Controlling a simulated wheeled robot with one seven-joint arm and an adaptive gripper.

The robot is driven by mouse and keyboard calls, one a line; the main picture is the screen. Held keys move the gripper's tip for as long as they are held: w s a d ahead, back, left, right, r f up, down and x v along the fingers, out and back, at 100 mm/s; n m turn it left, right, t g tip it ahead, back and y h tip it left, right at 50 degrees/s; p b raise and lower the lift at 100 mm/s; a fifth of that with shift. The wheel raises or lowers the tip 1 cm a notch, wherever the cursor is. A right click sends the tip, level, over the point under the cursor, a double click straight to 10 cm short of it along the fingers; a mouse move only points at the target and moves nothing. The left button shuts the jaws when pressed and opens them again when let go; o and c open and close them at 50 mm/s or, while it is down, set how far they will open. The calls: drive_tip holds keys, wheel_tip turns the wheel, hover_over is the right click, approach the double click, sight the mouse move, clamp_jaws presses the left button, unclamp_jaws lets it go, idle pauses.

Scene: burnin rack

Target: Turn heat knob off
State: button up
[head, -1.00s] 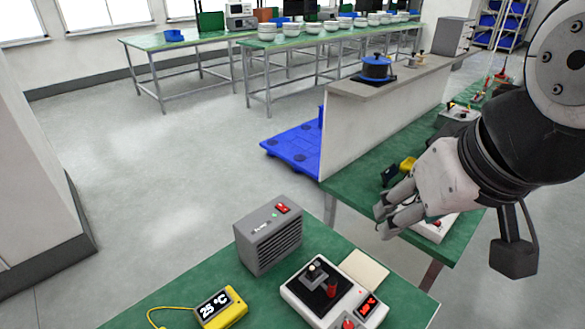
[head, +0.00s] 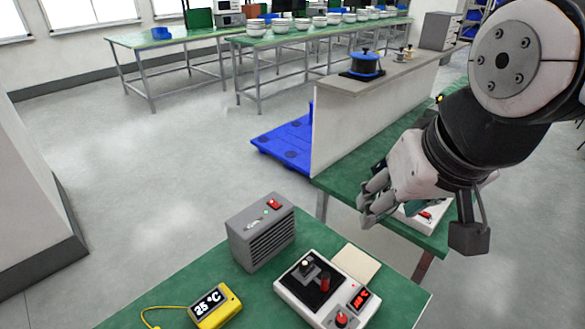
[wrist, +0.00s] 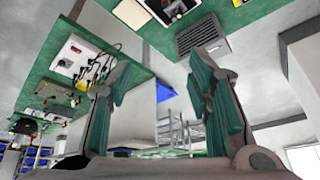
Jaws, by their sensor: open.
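A white control box (head: 318,291) with a black top plate lies on the green table at the bottom of the head view. A red-handled part and a pale-topped lever stand on the black plate. My gripper (head: 368,208) is above and right of the box, well apart from it, open and empty. In the wrist view its two fingers (wrist: 160,90) stand wide apart, with part of the white box at the top edge. The knob's pointer is too small to read.
A grey vented heater box (head: 262,232) with a red switch stands beside the control box. A yellow meter (head: 213,305) reads 25 °C. A second green bench (head: 335,185) with a white partition is behind, near my gripper. A beige pad (head: 356,262) lies behind the control box.

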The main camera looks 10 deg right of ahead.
drive_tip(key=w+f+m+g, duration=0.2)
drive_tip(key=w+f+m, duration=0.45)
drive_tip(key=f, duration=0.55)
drive_tip(key=m+g, duration=0.3)
drive_tip(key=m, duration=0.5)
approach(342, 318)
wheel_tip(342, 318, down, 9)
drive_tip(key=shift+f+p, duration=0.1)
drive_tip(key=shift+p, duration=0.4)
clamp_jaws()
